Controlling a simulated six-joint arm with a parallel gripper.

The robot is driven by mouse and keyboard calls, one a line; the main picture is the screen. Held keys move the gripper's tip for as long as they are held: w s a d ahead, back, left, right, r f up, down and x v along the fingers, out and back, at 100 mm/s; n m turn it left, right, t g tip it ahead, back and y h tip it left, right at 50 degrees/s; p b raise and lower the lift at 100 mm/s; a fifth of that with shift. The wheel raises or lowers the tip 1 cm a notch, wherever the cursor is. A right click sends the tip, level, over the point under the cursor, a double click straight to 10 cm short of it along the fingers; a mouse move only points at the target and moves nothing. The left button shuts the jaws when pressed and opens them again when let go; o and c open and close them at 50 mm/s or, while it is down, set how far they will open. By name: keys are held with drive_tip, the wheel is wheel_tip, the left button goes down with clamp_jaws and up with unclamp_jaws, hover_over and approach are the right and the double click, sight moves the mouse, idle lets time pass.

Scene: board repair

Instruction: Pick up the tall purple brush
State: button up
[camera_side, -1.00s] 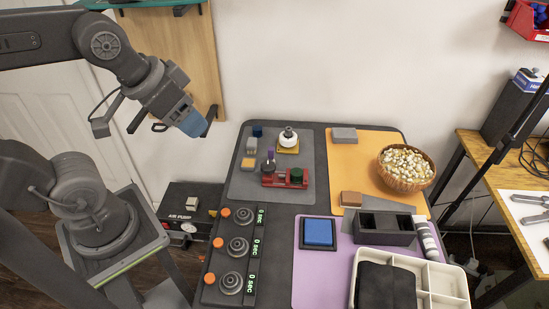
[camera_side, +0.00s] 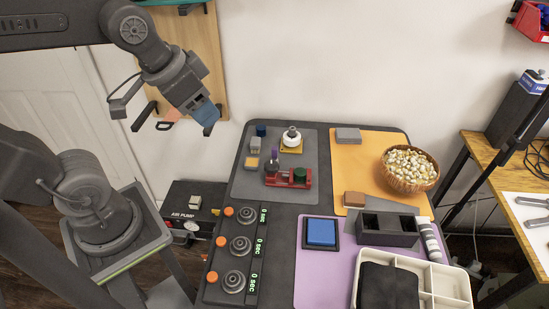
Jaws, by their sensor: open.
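A small upright purple piece (camera_side: 273,156), which looks like the tall purple brush, stands at the red holder (camera_side: 290,179) on the grey mat. Its lower part is hard to make out beside the holder's dark parts. My gripper (camera_side: 174,128) is open and empty, with its dark fingers spread and pointing down. It hangs up and to the left of the brush in the picture, well apart from it and seemingly left of the table's edge.
On the grey mat (camera_side: 236,187) a white-topped bottle (camera_side: 291,138) and several small blocks stand close behind the brush. A dark green round part (camera_side: 299,175) is on the holder's right. A bowl (camera_side: 409,170) stands farther right. Timer dials (camera_side: 240,246) line the front left.

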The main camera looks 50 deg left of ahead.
drive_tip(key=w+a+f+m+g, duration=0.25)
drive_tip(key=w+m, duration=0.25)
drive_tip(key=w, duration=0.6)
drive_tip(key=m+g, duration=0.3)
drive_tip(key=m, duration=0.4)
hover_over(275, 148)
wheel_tip(275, 148, down, 17)
drive_tip(key=shift+m, duration=0.3)
wheel_tip(275, 148, down, 9)
drive_tip(key=shift+d+r, duration=0.15)
drive_tip(key=shift+r, duration=0.05)
drive_tip(key=shift+a+f, duration=0.15)
drive_tip(key=shift+f, duration=1.3)
drive_tip(key=shift+a+f, duration=0.1)
drive_tip(key=shift+f, duration=1.3)
drive_tip(key=shift+c, duration=0.3)
clamp_jaws()
